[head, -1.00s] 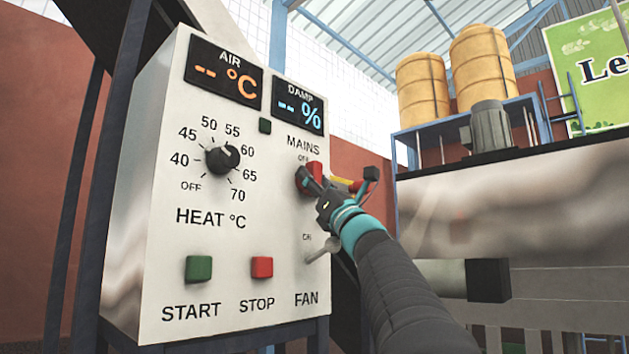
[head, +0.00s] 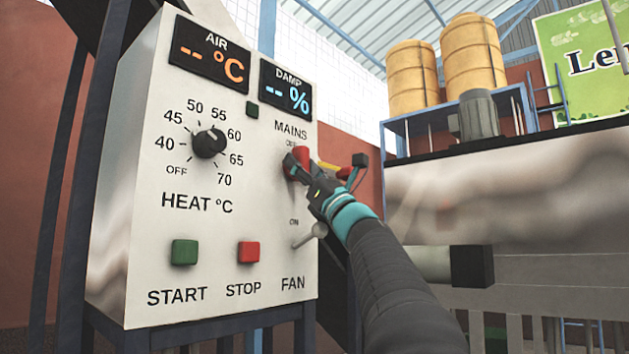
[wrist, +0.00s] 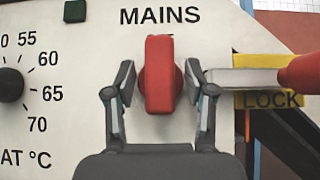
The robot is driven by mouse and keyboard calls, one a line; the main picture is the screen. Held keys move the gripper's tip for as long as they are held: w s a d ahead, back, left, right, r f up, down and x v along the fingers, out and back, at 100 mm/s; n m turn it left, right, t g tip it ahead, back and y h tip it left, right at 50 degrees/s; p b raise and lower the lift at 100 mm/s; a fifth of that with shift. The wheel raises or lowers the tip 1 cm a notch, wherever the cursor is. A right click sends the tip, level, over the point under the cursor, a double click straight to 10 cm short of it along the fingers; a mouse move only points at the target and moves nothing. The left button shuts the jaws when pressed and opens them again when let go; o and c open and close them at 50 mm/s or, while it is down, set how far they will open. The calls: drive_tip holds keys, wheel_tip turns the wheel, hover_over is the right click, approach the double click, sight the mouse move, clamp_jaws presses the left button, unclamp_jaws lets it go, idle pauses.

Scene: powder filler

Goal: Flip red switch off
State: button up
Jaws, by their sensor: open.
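The red MAINS switch (wrist: 161,75) is a red upright handle on the white control panel (wrist: 60,145), below the word MAINS in the wrist view. It also shows in the head view (head: 302,158), partly hidden by my gripper. My gripper (wrist: 163,85) is open, with one finger on each side of the red handle. Gaps show between the handle and both fingers. In the head view my gripper (head: 322,168) is at the panel's right edge. The lettering right above the handle is mostly hidden.
A yellow LOCK plate (wrist: 265,68) and a grey bar with a red end (wrist: 300,72) lie just right of my right finger. On the panel are the heat knob (head: 210,143), green START (head: 185,252) and red STOP (head: 248,252) buttons, and the FAN lever (head: 311,234).

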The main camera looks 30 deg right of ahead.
drive_tip(key=v, duration=1.1)
drive_tip(key=shift+s+f, duration=0.2)
drive_tip(key=shift+s, duration=0.05)
